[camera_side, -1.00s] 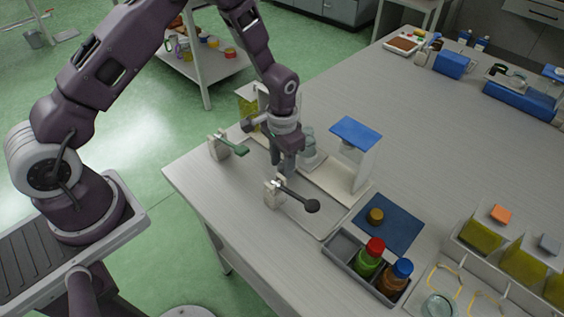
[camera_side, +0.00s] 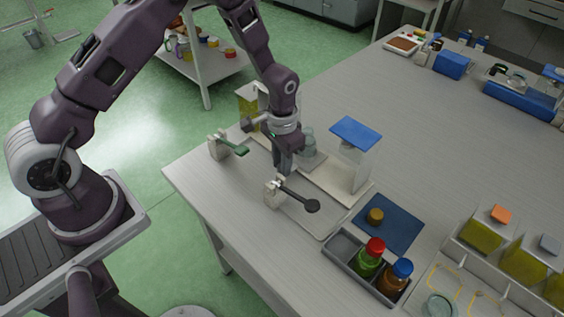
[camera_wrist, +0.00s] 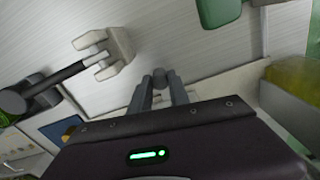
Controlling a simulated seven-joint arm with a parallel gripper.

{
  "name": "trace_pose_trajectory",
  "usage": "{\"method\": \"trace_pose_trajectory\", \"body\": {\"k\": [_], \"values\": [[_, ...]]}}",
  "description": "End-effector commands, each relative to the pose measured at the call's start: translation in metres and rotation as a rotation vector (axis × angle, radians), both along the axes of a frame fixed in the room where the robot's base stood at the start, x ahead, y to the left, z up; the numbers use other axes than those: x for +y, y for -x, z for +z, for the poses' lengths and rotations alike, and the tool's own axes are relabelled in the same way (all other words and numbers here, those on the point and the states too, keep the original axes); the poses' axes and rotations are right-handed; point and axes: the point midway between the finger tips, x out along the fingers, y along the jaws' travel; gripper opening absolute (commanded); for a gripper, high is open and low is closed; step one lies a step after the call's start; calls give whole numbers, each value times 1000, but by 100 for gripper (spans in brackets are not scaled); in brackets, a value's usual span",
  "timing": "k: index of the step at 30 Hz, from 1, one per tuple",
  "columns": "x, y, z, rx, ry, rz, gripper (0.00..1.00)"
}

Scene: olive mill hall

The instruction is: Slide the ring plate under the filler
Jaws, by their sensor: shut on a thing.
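My gripper (camera_side: 289,168) points down at the near edge of a long cream board. In the wrist view its two fingers (camera_wrist: 159,90) are shut on a small grey round knob (camera_wrist: 160,74), which looks like the handle of the ring plate. The plate itself is mostly hidden by my gripper. A clear jar (camera_side: 311,143) stands just behind my gripper on the board. What looks like the filler, a white upright with a flat blue top (camera_side: 356,133), stands on the board's right end, a short gap right of the jar.
A green paddle (camera_side: 236,148) on another holder is to the left. A blue mat (camera_side: 405,229) and a grey tray with two bottles (camera_side: 336,247) lie front right.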

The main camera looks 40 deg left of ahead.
Motion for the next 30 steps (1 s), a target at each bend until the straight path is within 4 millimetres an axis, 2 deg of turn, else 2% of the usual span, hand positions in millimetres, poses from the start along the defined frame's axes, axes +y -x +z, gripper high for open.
{"method": "trace_pose_trajectory", "body": {"k": [20,23,30], "values": [[4,0,1,0,0,1,0],[23,0,1,1,0,4,0],[90,-1,1,-1,0,7,0]]}}
